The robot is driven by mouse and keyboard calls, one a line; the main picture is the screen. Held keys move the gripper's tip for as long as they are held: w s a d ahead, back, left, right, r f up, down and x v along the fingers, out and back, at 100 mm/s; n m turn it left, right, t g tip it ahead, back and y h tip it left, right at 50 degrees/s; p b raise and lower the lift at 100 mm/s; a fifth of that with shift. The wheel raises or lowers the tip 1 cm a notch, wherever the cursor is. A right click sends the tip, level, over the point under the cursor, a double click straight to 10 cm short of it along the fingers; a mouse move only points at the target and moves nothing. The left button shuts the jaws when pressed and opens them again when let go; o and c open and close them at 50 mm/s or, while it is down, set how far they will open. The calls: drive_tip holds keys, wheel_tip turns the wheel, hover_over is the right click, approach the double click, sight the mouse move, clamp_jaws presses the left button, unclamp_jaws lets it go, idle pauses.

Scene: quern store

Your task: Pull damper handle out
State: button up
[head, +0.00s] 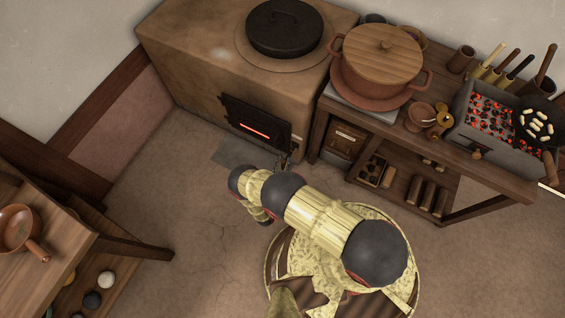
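The clay stove (190,85) stands at the top left, with a dark metal firebox door (240,112) on its front and a glowing slot in it. I cannot pick out the damper handle for certain. A small dark shape, perhaps my gripper (284,160), shows just below the right end of the door, close to the stove front. My arm covers the floor before the stove and hides most of the wrist. Whether the fingers are open or touch anything is too small to tell.
A wooden bench (475,178) on the right bears a lidded clay pot (385,65) and a charcoal grill (475,140) with glowing coals and a wooden knob. A black pot (284,28) sits on the stove. A wooden table (70,235) stands at lower left. Floor (180,200) between is clear.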

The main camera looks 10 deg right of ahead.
drive_tip(key=shift+o, duration=0.8)
drive_tip(key=v, duration=1.2)
